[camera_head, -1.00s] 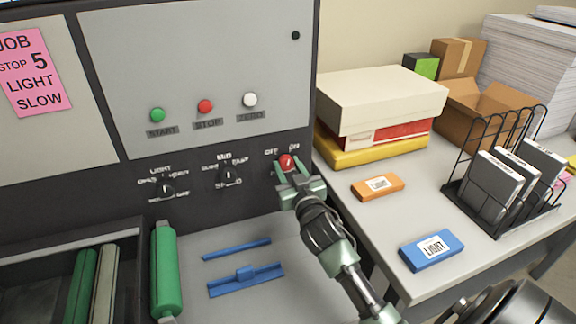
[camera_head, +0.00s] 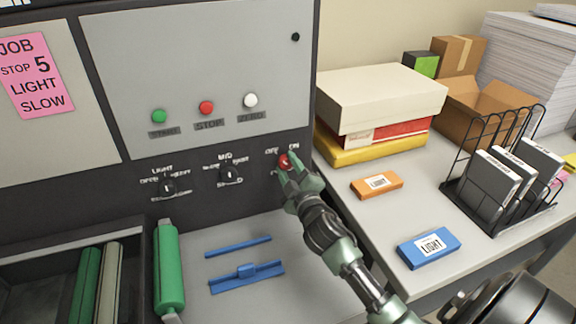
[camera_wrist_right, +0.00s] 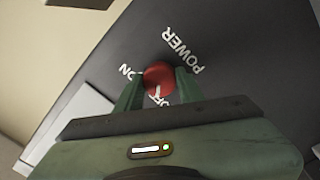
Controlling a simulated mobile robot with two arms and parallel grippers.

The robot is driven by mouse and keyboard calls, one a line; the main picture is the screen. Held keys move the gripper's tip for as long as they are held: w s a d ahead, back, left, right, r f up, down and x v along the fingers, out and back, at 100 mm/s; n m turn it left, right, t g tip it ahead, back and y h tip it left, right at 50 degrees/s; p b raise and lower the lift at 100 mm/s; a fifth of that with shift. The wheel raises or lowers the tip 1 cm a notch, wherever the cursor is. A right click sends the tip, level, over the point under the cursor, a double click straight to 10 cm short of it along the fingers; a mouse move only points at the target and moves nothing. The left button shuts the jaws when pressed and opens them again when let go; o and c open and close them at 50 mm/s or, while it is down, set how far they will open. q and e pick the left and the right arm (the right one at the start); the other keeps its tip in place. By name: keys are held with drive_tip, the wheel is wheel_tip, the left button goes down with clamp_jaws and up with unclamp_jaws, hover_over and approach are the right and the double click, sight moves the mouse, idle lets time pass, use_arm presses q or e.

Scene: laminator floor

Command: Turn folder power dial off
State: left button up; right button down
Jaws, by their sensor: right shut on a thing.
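The red power dial (camera_head: 285,161) sits at the right end of the machine's dark panel, with OFF and ON labels above it in the head view. In the right wrist view the dial (camera_wrist_right: 158,76) is between my right gripper's two fingers, with ON on its left, OFF just below it and POWER above right. A pale pointer mark on the dial is directed toward the OFF label. My right gripper (camera_head: 290,173) is shut on the dial; it also shows in the right wrist view (camera_wrist_right: 157,88). My left gripper is not in view.
Two black dials (camera_head: 168,188) share the panel, with green, red and white buttons (camera_head: 206,108) above. On the right table (camera_head: 375,215) are stacked boxes, an orange block (camera_head: 376,186), a blue LIGHT block (camera_head: 429,248) and a wire rack (camera_head: 470,170).

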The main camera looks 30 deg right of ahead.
drive_tip(key=shift+n, duration=1)
drive_tip(key=c, duration=0.9)
unclamp_jaws()
drive_tip(key=b+v, duration=0.2)
drive_tip(key=v, duration=0.5)
drive_tip(key=shift+s, duration=0.35)
